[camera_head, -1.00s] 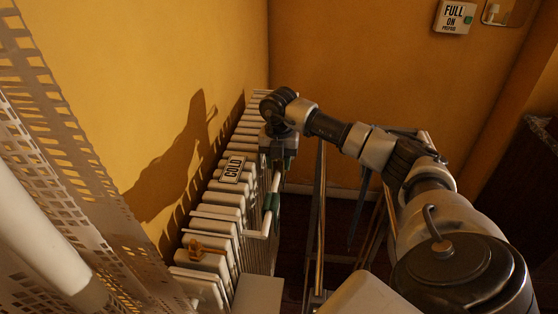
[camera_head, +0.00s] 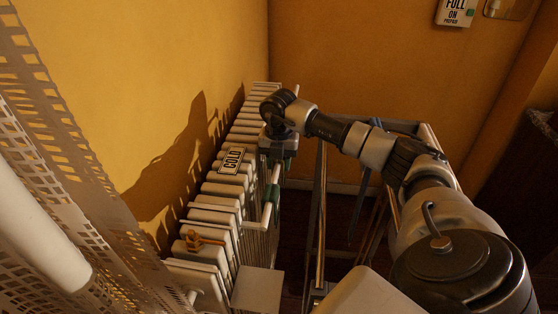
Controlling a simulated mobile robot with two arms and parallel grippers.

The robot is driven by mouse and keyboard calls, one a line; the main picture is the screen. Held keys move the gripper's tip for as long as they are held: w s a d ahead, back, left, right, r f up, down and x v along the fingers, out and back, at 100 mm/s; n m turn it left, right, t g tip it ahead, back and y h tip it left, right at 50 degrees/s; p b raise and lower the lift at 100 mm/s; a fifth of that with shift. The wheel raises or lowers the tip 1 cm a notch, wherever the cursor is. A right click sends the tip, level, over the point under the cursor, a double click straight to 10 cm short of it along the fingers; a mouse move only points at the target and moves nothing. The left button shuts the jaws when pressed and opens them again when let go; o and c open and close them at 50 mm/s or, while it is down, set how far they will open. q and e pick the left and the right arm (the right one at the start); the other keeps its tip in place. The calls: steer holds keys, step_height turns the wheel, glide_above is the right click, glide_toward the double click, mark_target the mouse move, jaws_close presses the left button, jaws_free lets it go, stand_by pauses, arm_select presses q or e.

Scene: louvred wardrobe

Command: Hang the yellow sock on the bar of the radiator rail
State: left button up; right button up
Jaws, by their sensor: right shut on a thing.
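The radiator rail's white bar (camera_head: 273,190) runs along the front of the white radiator (camera_head: 217,201). A dark green piece (camera_head: 268,212) is on it near its near end. My right gripper (camera_head: 278,155) points down over the far part of this bar, its jaws shut. What it holds is hidden behind the gripper body, and I cannot tell whether it touches the bar. I cannot make out the yellow sock. My left gripper is not in view.
A COLD sign (camera_head: 231,160) and a small ochre object (camera_head: 200,240) are on the radiator. A rack with thin metal rails (camera_head: 321,205) stands right of it. A perforated white panel (camera_head: 75,170) fills the left. The yellow wall (camera_head: 170,60) is close behind the radiator.

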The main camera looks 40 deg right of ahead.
steer(key=o, duration=1.1)
steer(key=shift+r, duration=0.15)
step_height(320, 180, up, 9)
steer(key=shift+r+b, duration=0.2)
steer(key=shift+b, duration=0.9)
steer(key=shift+r, duration=0.6)
